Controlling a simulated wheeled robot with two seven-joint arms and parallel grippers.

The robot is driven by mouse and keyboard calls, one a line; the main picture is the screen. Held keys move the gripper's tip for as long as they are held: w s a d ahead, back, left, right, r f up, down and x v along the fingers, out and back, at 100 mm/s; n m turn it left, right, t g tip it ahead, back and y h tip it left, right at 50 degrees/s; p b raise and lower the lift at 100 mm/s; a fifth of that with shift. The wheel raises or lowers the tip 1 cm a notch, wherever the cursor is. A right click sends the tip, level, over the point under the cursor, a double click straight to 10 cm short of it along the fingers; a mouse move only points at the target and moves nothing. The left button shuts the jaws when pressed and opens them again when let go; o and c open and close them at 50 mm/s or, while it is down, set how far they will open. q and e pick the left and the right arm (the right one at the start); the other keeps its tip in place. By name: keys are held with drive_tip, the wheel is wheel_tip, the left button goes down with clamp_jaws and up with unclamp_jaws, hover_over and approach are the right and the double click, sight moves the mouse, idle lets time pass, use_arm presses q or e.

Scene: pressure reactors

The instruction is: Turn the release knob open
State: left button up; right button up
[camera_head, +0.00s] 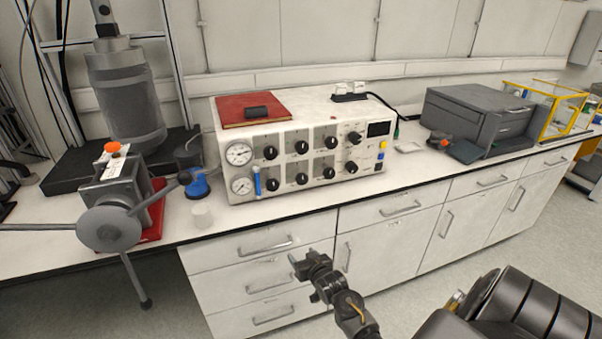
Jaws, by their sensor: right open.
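The white control box (300,190) stands on the bench. Its front has two rows of black knobs, such as one in the upper row (302,147) and one in the lower row (302,179). Labels are too small to read, so I cannot tell which is the release knob or how it is turned. Two round gauges (239,154) and a blue tube (257,182) are at its left end. My right gripper (299,264) is open and empty, in front of the drawers, below the box and apart from it. My left gripper is not in view.
A grey device with a spoked handwheel (108,229) juts over the bench's front edge at left. A red book (250,108) lies on top. A dark grey machine (480,118) stands to the right.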

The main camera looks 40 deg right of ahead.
sight(303, 180)
drive_tip(key=w+d+r+m+t+h+p, duration=0.1)
drive_tip(key=d+r+t, duration=0.15)
drive_tip(key=r, duration=0.85)
drive_tip(key=w+d+r+m+t+h, duration=0.1)
drive_tip(key=d+r, duration=0.2)
drive_tip(key=r, duration=0.7)
drive_tip(key=x, duration=0.5)
drive_tip(key=p+x, duration=0.1)
drive_tip(key=x, duration=0.5)
drive_tip(key=shift+s+d+r, duration=0.1)
drive_tip(key=shift+s+d, duration=0.05)
drive_tip(key=shift+d, duration=0.1)
drive_tip(key=shift+c, duration=0.2)
drive_tip(key=c, duration=0.9)
